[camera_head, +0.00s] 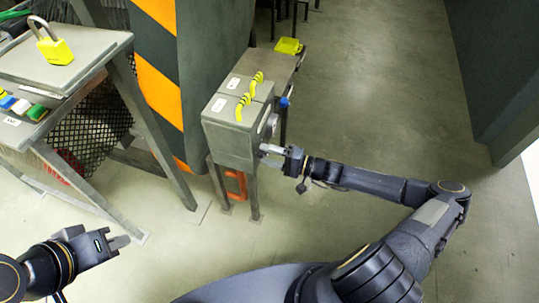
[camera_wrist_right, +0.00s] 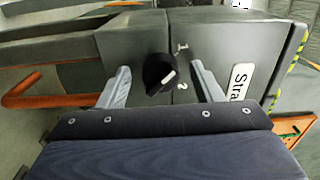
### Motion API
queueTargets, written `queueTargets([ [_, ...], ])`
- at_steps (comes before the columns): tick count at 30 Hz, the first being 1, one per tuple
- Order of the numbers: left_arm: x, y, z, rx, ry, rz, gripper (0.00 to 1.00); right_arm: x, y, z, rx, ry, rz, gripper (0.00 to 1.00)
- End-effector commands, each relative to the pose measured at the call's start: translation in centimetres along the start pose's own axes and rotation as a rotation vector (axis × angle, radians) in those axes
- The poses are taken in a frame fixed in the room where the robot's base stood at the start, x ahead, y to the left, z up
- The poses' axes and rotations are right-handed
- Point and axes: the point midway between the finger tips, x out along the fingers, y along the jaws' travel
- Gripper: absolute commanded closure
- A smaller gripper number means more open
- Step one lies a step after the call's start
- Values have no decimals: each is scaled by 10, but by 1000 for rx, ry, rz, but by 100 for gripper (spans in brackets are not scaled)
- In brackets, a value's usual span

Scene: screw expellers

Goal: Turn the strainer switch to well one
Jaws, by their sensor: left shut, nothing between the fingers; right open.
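The strainer switch (camera_wrist_right: 160,74) is a black round knob with a light pointer mark on the front of a grey box (camera_head: 229,143). The numbers 1 and 2 are printed to its right in the right wrist view, and its light mark points toward the right. A white label reading "Stra" (camera_wrist_right: 241,80) is beside it. My right gripper (camera_wrist_right: 165,87) is open, with one finger on each side of the knob; contact cannot be told. My left gripper (camera_head: 122,241) is shut and empty, low on the left.
A sloped panel (camera_head: 50,62) with a yellow padlock (camera_head: 54,48) and coloured buttons stands at the left on metal legs. Two yellow-black handles (camera_head: 243,105) sit on the box top. The floor at right is clear.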

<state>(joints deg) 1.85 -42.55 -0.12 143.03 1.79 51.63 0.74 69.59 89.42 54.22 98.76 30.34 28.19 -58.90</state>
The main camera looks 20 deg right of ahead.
Motion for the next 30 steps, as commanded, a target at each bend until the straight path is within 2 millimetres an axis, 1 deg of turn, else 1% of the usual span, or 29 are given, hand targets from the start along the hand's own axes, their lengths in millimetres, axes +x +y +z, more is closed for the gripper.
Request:
queueTargets([
  [2,0,0,0,0,0,0,100,-1,0,0,0,1,0,40],
  [5,-2,1,-1,0,0,0,100,-8,-1,-1,0,3,1,40],
  [15,-8,4,-4,0,0,0,100,-63,0,-1,0,3,3,40],
  [18,-9,4,-5,0,0,0,100,-73,0,0,0,2,2,40],
  [22,-10,4,-5,0,0,0,100,-78,0,0,0,0,0,40],
  [30,-9,4,-5,0,0,0,100,-78,0,0,0,0,0,40],
])
